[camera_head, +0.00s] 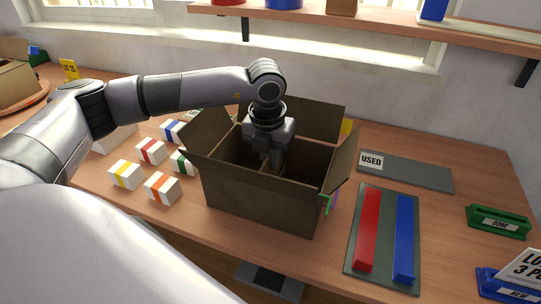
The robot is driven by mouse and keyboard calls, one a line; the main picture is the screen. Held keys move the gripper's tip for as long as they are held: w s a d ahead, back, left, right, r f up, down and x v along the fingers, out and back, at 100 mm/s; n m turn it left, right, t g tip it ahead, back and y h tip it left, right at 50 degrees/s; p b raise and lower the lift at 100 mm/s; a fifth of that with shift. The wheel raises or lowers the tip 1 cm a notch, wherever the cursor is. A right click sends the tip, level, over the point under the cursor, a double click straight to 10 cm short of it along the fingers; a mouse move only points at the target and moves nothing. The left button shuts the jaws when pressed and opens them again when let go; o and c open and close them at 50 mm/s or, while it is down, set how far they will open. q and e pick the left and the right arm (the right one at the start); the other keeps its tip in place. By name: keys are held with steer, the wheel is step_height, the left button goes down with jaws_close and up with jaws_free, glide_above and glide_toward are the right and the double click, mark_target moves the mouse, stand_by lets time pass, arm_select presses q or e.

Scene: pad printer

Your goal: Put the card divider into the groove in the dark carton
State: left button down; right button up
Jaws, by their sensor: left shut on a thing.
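The dark carton (262,203) stands open on the table in the middle of the view, its flaps spread outward. My left gripper (272,160) points down into the carton's opening, with its fingers inside the walls. The gripper and the front wall hide most of the divider, and the groove is hidden. I cannot tell whether the divider sits in the groove. My right gripper is not in view.
Several small white boxes with coloured bands (160,187) lie left of the carton. A dark mat with a red bar (367,230) and a blue bar (404,240) lies to the right. A grey pad marked USED (420,175) is behind it. A shelf (400,22) runs above.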

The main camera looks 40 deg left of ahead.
arm_select(q)
steer(key=shift+f+b, duration=1)
steer(key=shift+f, duration=0.3)
steer(key=c, duration=1.2)
jaws_free()
steer(key=shift+o, duration=0.2)
steer(key=shift+r+p, duration=1.9)
steer(key=shift+r, duration=1.15)
